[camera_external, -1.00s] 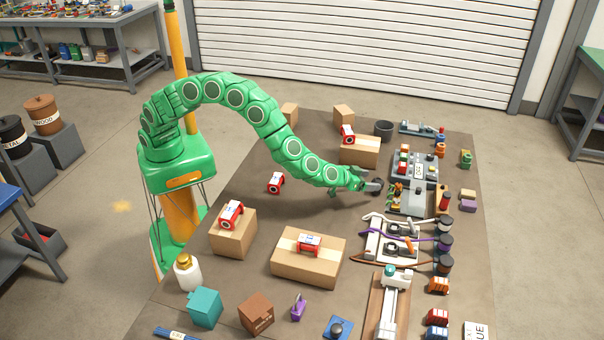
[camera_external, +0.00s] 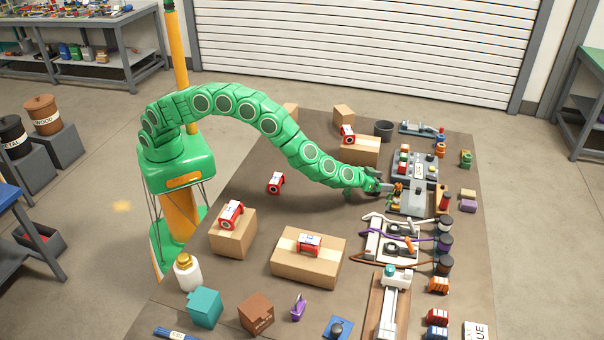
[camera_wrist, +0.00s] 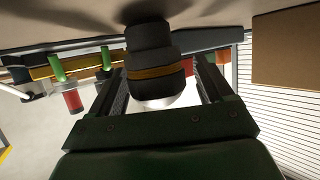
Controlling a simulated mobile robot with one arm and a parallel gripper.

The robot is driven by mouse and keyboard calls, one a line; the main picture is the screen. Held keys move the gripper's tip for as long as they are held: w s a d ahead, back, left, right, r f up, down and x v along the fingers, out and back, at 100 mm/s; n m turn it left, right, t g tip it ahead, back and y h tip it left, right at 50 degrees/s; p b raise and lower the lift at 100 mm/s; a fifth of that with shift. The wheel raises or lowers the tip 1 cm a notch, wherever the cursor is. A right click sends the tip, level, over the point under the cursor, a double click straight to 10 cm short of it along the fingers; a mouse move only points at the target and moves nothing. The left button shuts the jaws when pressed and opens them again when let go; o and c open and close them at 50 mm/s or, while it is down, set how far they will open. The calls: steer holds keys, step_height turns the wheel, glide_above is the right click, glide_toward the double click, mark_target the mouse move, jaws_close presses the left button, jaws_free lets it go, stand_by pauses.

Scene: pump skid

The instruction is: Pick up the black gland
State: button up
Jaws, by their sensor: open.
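The black gland (camera_wrist: 152,50) shows in the wrist view as a dark, stepped round piece with a thin orange-gold band and a pale end. My gripper (camera_wrist: 160,90) is open, with one finger on each side of it. The gland sits between the fingers, and I see no clear grip on it. In the external view my gripper (camera_external: 384,187) is low over the table, just left of the grey pump panel. The gland is mostly hidden there by my gripper.
The grey panel (camera_external: 412,203) with small coloured fittings lies close to the right of my gripper. A board with cables (camera_external: 390,252) lies in front of it. A cardboard box (camera_external: 360,152) with a red-and-white part stands behind.

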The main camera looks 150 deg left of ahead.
mark_target(382, 178)
steer(key=c, duration=1.1)
steer(key=shift+o, duration=0.2)
steer(key=shift+r, duration=0.6)
step_height(382, 178, up, 2)
steer(key=shift+r, duration=0.1)
steer(key=s+d+r, duration=0.9)
steer(key=d, duration=0.1)
steer(key=shift+s+d+r, duration=0.15)
steer(key=shift+s+r, duration=0.05)
steer(key=shift+r, duration=0.1)
